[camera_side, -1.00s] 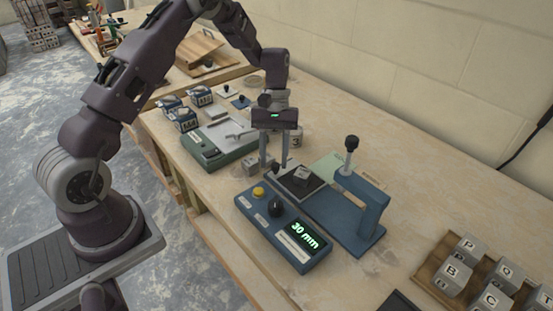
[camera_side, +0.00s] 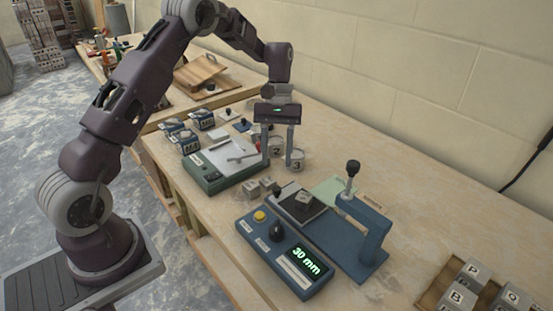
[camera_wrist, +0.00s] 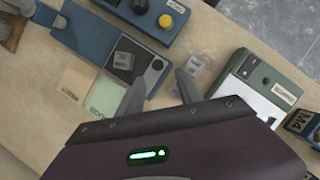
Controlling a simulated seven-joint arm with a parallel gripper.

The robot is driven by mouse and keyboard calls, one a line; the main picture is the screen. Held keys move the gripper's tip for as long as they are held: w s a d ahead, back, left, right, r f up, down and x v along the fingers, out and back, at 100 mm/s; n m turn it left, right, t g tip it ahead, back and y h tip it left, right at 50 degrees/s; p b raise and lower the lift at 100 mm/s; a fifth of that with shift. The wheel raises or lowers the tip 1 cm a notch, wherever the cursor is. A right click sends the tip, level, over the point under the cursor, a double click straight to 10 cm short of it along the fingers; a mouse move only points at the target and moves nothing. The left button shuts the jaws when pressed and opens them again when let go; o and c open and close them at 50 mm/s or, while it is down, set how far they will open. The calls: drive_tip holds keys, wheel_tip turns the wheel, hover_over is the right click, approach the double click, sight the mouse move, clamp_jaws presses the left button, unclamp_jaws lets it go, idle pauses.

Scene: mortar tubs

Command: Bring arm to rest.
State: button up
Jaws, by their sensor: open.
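My gripper (camera_side: 277,160) hangs over the workbench with its fingers pointing down, apart and empty. In the side view it is behind the blue control box and beside the green-based scale. In the wrist view the gripper (camera_wrist: 160,82) shows two spread fingers with nothing between them. A small grey block (camera_side: 303,198) rests on the dark plate of the blue press; it also shows in the wrist view (camera_wrist: 124,60), left of the fingers and apart from them.
The blue control box (camera_side: 285,255) reads "30 mm". The blue press frame (camera_side: 373,235) stands upright with a black knob. The green-based scale (camera_side: 208,180), numbered cylinders (camera_side: 297,161) and labelled tubs (camera_side: 188,143) are near my gripper. Lettered cubes (camera_side: 457,297) sit front right.

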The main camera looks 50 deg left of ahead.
drive_tip(key=s+d+r+m+t+y, duration=0.1)
drive_tip(key=s+d+r+m+t, duration=0.15)
drive_tip(key=s+r, duration=0.5)
drive_tip(key=s+d+r+m+t+y, duration=0.1)
drive_tip(key=s+d+r+m+t, duration=0.2)
drive_tip(key=r, duration=0.7)
drive_tip(key=s+d+m+t+y, duration=0.1)
drive_tip(key=s+d+m+t, duration=0.2)
drive_tip(key=s, duration=1.3)
drive_tip(key=shift+s+r, duration=0.15)
